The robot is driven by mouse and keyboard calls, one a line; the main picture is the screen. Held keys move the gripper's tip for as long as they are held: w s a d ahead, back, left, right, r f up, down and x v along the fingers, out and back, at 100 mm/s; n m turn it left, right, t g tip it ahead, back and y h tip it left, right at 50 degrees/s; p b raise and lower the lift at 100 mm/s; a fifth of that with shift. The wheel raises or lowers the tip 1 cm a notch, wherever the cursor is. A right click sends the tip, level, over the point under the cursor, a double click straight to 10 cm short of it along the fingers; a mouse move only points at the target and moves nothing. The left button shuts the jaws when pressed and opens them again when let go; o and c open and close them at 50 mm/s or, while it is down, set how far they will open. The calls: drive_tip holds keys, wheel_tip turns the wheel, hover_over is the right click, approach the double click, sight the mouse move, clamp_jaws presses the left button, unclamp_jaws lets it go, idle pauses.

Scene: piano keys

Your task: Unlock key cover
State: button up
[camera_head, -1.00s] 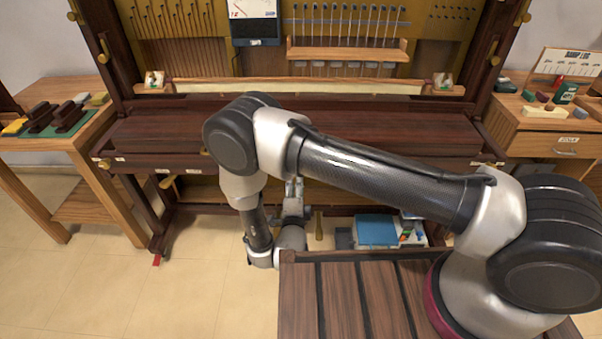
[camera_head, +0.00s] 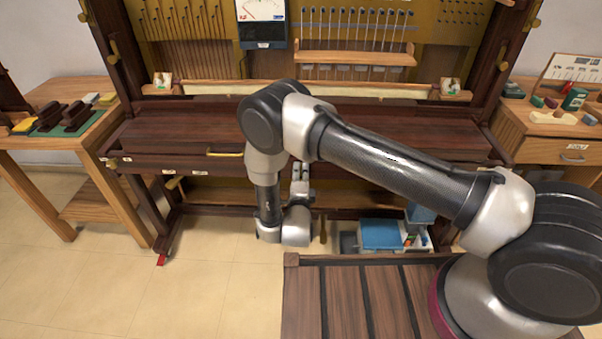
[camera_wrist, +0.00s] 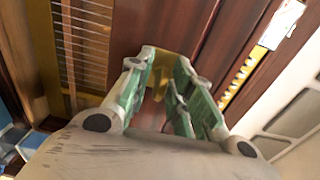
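The key cover (camera_head: 160,130) is a long dark wooden lid on the piano, lying closed. A brass handle (camera_head: 225,154) sits on its front, left of my arm. My gripper (camera_head: 300,172) points up at the underside of the piano's front, near its middle. In the wrist view my gripper (camera_wrist: 168,62) has green and pale fingers standing apart. A brass piece (camera_wrist: 160,82) shows between the fingertips, against dark red wood. I cannot tell whether the fingers touch it. My arm hides part of the cover's middle and right.
A small brass fitting (camera_head: 173,183) hangs under the front edge at left. A blue box (camera_head: 380,234) stands below the piano. Side benches stand at left (camera_head: 35,146) and right (camera_head: 545,150). The floor (camera_head: 215,285) at left is clear.

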clamp_jaws()
drive_tip(key=shift+n, duration=0.5)
drive_tip(key=n, duration=0.2)
drive_tip(key=shift+n, duration=0.4)
drive_tip(key=n, duration=0.4)
drive_tip(key=shift+n, duration=0.3)
drive_tip(key=n, duration=0.4)
drive_tip(key=shift+n, duration=0.3)
drive_tip(key=n, duration=0.4)
drive_tip(key=shift+n, duration=0.4)
